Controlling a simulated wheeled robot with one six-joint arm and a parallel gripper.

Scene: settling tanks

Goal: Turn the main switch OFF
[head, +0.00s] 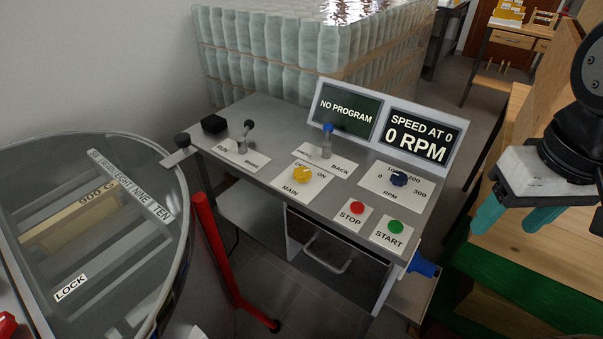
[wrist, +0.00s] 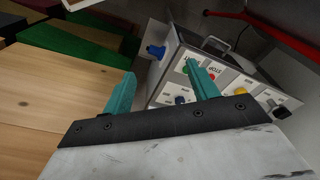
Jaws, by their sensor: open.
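The main switch is a yellow knob (head: 302,174) on a white plate marked MAIN, OFF and ON, on the grey control desk (head: 262,118). Which mark it points at is too small to tell. It also shows as a small yellow spot in the wrist view (wrist: 241,91). My gripper (head: 516,222) is at the right of the head view, well apart from the desk, over the wooden surface. Its two teal fingers are spread with nothing between them, and they also show in the wrist view (wrist: 162,88).
Screens (head: 416,138) read NO PROGRAM and 0 RPM. A red bar (head: 216,250) and round glass-topped drum (head: 100,215) stand left.

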